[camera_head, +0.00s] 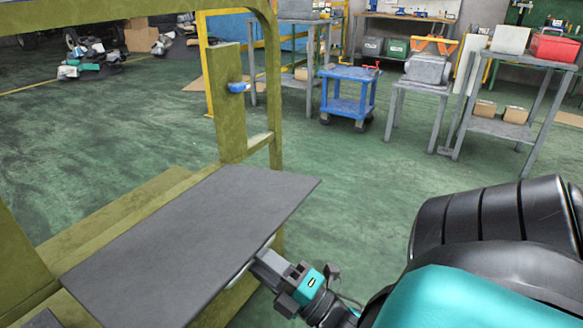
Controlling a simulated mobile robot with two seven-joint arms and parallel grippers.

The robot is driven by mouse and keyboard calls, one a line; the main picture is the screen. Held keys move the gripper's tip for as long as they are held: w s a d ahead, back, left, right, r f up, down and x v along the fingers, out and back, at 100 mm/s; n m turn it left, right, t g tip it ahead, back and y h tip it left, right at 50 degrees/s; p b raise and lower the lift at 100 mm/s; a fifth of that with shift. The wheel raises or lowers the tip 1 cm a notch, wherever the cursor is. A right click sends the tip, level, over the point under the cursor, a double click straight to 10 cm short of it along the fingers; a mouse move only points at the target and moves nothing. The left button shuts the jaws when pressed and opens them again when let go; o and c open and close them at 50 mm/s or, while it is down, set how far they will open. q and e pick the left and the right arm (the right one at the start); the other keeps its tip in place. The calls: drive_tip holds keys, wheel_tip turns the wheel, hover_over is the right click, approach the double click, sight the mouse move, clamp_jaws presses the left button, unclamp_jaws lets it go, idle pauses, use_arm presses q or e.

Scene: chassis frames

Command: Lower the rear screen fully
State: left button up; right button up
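The screen is a flat dark grey panel (195,240) in an olive-green frame (231,125), at the lower left of the head view. The panel lies close to horizontal, its near right edge sticking out from the frame. A pale curved handle (238,277) runs along that edge. My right gripper (262,260) comes in from the lower right. Its grey fingers are at the middle of the handle and appear closed on it; the tips are partly hidden. My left gripper is not in view.
A blue latch-like piece (239,87) sits on the frame's upright post. A blue cart (348,96) and grey work tables (420,86) stand farther back. The green floor (345,185) between them and the frame is clear.

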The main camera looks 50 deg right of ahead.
use_arm(q)
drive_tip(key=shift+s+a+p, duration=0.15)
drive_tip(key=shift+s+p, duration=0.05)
drive_tip(key=shift+p, duration=0.15)
use_arm(e)
drive_tip(key=v, duration=1)
drive_tip(key=shift+s, duration=0.3)
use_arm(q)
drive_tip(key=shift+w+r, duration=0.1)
use_arm(e)
drive_tip(key=shift+f, duration=0.15)
